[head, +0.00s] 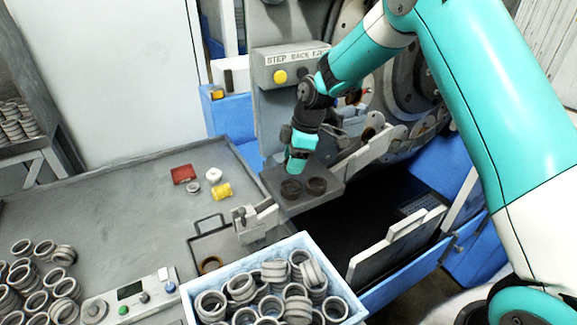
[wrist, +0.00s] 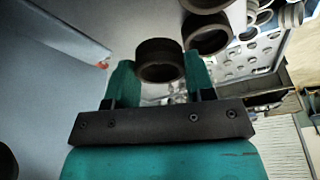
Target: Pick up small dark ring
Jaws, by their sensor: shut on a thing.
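A small dark ring (wrist: 160,61) sits between the two teal fingers of my gripper (wrist: 160,76) in the wrist view, and the gripper is shut on it. In the head view my gripper (head: 296,165) points down over the back left part of a dark plate (head: 329,170). The held ring cannot be made out there, hidden by the gripper. Two other dark rings, a left one (head: 291,190) and a right one (head: 316,186), stand on the plate in front of the gripper. Dark rings also show beyond the fingers in the wrist view (wrist: 208,36).
A blue-white crate (head: 343,289) full of grey rings stands in front of the plate. The grey table (head: 130,215) holds a red tray (head: 183,174), a yellow item (head: 221,191), a control box (head: 130,297) and loose rings. The grinder with large discs (head: 405,85) stands close behind.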

